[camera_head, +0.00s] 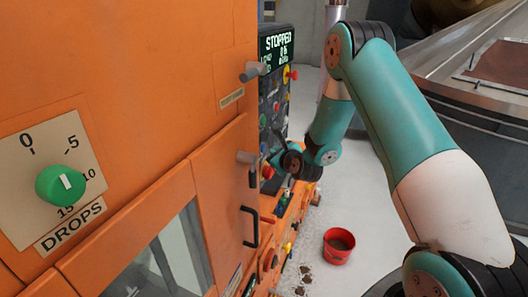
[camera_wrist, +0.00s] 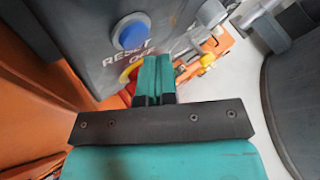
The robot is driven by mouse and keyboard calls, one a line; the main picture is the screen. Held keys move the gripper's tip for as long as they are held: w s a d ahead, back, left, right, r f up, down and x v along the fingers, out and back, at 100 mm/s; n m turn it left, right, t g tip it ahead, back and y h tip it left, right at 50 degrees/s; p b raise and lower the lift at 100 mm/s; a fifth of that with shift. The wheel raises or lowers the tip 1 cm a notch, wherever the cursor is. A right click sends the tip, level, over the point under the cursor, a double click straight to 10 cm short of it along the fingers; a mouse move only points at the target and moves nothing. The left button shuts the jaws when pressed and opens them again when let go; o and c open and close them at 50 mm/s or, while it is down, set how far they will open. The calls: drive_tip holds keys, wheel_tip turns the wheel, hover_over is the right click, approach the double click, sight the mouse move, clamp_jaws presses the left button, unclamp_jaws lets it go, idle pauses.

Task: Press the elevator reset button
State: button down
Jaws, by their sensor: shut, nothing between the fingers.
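The blue reset button (camera_wrist: 131,34) sits on a dark grey panel face in the wrist view, with the label RESET below it. My gripper (camera_wrist: 153,62) is shut and empty, its teal fingers together just below and right of the button and label. The fingers appear apart from the button; their exact distance to the panel is unclear. In the head view my gripper (camera_head: 277,160) is partly hidden at the dark control panel (camera_head: 273,100), whose display reads STOPPED. I cannot make out the reset button in that view.
A red and yellow knob (camera_wrist: 128,75) lies behind the fingers, near the label OFF. Orange cabinets (camera_head: 130,60) with handles and a green dial (camera_head: 60,186) fill the left. A red bucket (camera_head: 339,245) stands on the floor. A grey metal structure (camera_head: 480,80) is at right.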

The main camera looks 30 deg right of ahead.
drive_tip(key=s+d+b, duration=0.1)
drive_tip(key=s+b, duration=0.1)
drive_tip(key=s+d+b, duration=0.2)
drive_tip(key=b, duration=0.1)
idle(0.6)
idle(0.6)
